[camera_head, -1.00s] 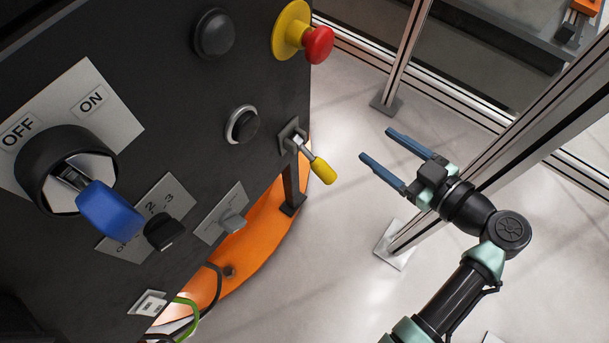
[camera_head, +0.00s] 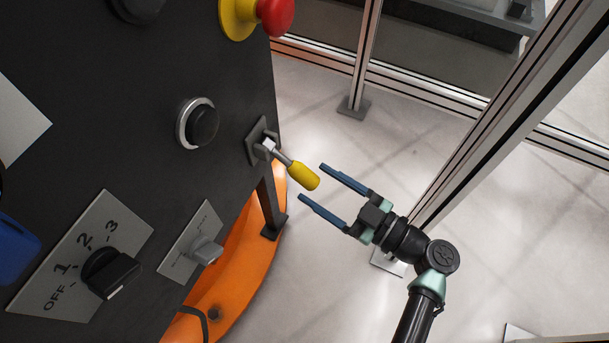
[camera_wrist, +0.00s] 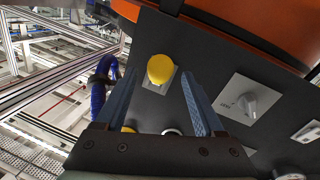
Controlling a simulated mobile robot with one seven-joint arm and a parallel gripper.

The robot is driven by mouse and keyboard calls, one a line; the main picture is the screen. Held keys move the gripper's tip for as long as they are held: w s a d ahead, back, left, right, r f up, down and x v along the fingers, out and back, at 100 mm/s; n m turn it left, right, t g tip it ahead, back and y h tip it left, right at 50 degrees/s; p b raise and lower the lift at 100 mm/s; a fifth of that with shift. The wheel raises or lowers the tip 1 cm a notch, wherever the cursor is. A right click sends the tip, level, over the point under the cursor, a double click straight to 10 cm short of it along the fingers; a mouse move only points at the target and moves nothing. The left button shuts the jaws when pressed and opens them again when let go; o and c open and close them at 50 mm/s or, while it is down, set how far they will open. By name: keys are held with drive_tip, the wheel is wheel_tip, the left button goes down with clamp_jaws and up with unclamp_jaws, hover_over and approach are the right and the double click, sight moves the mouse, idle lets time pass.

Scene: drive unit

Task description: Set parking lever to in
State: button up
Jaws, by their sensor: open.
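The parking lever (camera_head: 303,176) has a yellow grip on a metal stem and sticks out from a small square plate near the right edge of the dark panel. My gripper (camera_head: 311,182) is open, with its two blue fingers pointing at the yellow grip. In the head view the fingertips are close to the end of the grip. In the wrist view the yellow grip (camera_wrist: 160,69) appears between the open fingers (camera_wrist: 158,85), seen end-on. I cannot tell whether the fingers touch it. Nothing is held.
The dark panel (camera_head: 180,60) also carries a red emergency button (camera_head: 276,14), a round black button (camera_head: 202,125), a grey switch (camera_head: 206,249) and a black rotary knob (camera_head: 110,272). Open floor lies between.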

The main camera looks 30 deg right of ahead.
sight(305, 177)
drive_tip(key=shift+b+x, duration=0.3)
drive_tip(key=shift+x, duration=1.8)
clamp_jaws()
